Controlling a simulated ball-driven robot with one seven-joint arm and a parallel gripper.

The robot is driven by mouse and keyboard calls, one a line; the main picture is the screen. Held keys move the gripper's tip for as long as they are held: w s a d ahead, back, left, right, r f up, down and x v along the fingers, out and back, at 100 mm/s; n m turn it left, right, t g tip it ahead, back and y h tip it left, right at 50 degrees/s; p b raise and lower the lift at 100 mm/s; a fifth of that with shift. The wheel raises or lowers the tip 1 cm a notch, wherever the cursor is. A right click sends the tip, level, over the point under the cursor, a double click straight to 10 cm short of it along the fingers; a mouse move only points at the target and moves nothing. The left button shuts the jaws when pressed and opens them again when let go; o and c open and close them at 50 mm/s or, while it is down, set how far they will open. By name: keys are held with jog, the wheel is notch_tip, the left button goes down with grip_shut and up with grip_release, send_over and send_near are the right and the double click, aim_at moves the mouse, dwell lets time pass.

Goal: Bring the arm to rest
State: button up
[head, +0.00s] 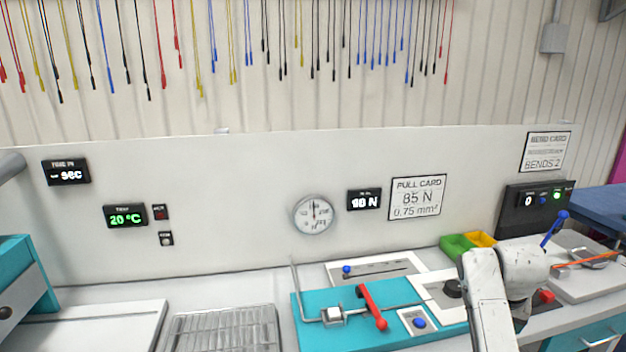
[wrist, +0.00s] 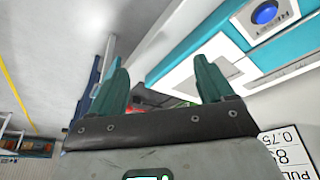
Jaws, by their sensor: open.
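My gripper (wrist: 159,62) shows in the wrist view as two teal fingers set wide apart on a dark plate. It is open, and I see nothing held between the fingers. In the head view my white arm stands at the right, in front of the bench. The gripper's fingers cannot be made out there. The arm is bent and partly hides the bench's right part.
A teal pull-test fixture (head: 345,297) with a red lever (head: 371,307) and blue button (head: 419,323) lies left of my arm. Green and yellow bins (head: 458,246) stand behind it. A bend tester (head: 590,272) with a blue lever is at right. A wire rack (head: 222,328) lies left.

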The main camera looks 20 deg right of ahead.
jog(key=s+a+f+n+y, duration=0.1)
jog(key=s+a+f+n, duration=0.25)
jog(key=a+f, duration=0.5)
jog(key=s+a+f+n+y, duration=0.15)
jog(key=s+a+f, duration=0.3)
jog(key=a, duration=0.75)
jog(key=s+a+f+n, duration=0.1)
jog(key=s+a+n, duration=0.2)
jog(key=s+a, duration=0.2)
jog(key=s+a+f+n+g, duration=0.1)
jog(key=s+a, duration=0.4)
jog(key=s, duration=0.5)
jog(key=shift+f+n+y, duration=0.35)
jog(key=shift+f+n, duration=0.05)
jog(key=shift+n, duration=0.5)
jog(key=shift+a, duration=0.1)
